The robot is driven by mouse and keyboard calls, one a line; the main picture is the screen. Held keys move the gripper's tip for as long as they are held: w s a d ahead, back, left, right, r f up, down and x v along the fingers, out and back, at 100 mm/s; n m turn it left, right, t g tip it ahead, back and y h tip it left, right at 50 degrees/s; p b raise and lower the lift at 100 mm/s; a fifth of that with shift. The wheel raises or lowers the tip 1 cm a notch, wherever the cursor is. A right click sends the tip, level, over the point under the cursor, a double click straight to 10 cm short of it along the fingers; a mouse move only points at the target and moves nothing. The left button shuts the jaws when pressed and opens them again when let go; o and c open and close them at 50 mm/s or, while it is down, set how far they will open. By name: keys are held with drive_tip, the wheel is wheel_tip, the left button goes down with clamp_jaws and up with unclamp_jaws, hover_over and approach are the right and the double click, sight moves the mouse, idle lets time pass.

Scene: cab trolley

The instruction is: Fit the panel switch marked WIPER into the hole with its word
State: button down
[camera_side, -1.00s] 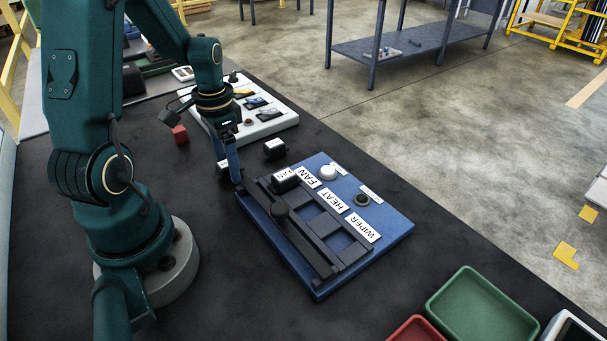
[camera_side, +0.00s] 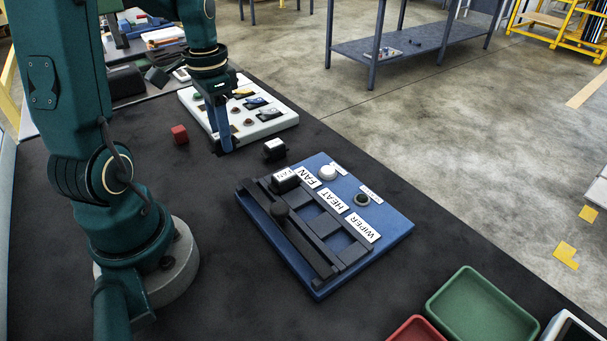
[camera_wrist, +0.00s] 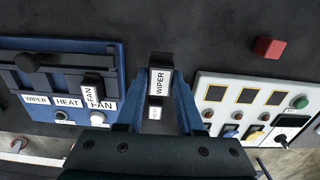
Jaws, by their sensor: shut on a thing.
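My gripper (camera_wrist: 162,92) is shut on the black WIPER switch (camera_wrist: 159,78), whose white label faces the wrist camera. In the side view my gripper (camera_side: 222,147) hides nearly all of that switch, and its exact height above the table is unclear. The blue panel (camera_side: 391,223) lies to the right of my gripper. The hole beside the WIPER label (camera_side: 361,228) is empty, as is the one beside HEAT (camera_side: 332,201). The FAN switch (camera_side: 286,180) sits at the FAN place. The HEAT switch (camera_side: 274,149) stands loose on the table, between my gripper and the panel.
A dark bar with a round knob (camera_side: 280,211) runs along the blue panel's near side. A white panel (camera_side: 277,125) with buttons and switches lies behind my gripper. A red block (camera_side: 180,134) is at the left. Green (camera_side: 480,309) and red (camera_side: 415,331) trays stand at the front right.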

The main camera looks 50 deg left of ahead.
drive_tip(key=shift+r, duration=3.55)
drive_tip(key=shift+w+a+r+n, duration=0.1)
drive_tip(key=shift+w+r+n, duration=0.05)
drive_tip(key=shift+n, duration=1.05)
drive_tip(key=w+d+n, duration=0.2)
drive_tip(key=w+d, duration=0.5)
drive_tip(key=d, duration=0.3)
drive_tip(key=s+d+f+m, duration=0.1)
drive_tip(key=d+m, duration=0.3)
drive_tip(key=d, duration=1.3)
drive_tip(key=shift+s+a+f, duration=0.1)
drive_tip(key=shift+f, duration=2.55)
drive_tip(key=shift+s+a+f, duration=0.1)
drive_tip(key=shift+f, duration=2.55)
drive_tip(key=shift+f, duration=0.25)
